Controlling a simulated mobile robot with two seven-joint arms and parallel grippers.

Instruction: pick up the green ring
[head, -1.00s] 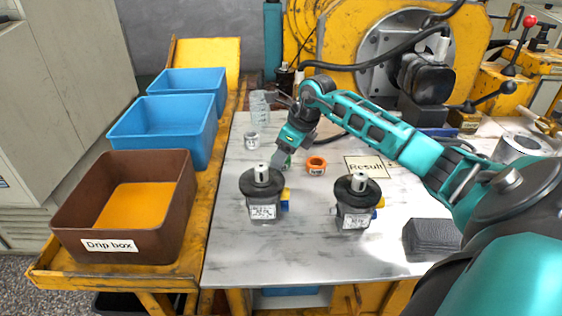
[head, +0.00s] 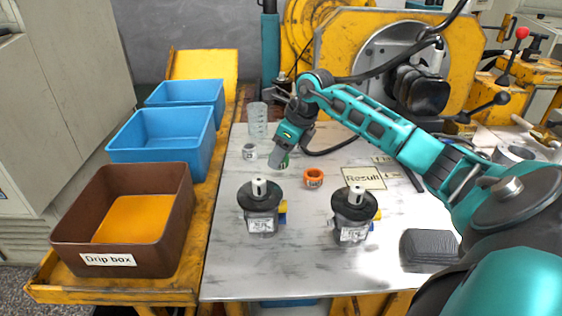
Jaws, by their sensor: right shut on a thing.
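The green ring (head: 284,162) is mostly hidden behind the tip of my right gripper; only a small green part shows. My right gripper (head: 279,160) points down over the table between the white ring and the orange ring and is shut on the green ring. Whether the ring touches the table cannot be told. The orange ring (head: 313,178) lies to the right of the gripper, apart from it. A white-grey ring (head: 249,151) lies to its left. My left gripper is not in view.
Two black-topped motors (head: 262,208) (head: 354,216) stand in front on the grey table (head: 290,270). A clear cylinder (head: 258,120) stands behind. A "Result" card (head: 364,178) and a dark grey block (head: 430,246) lie right. The brown drip box (head: 125,220) and blue bins (head: 165,135) are left.

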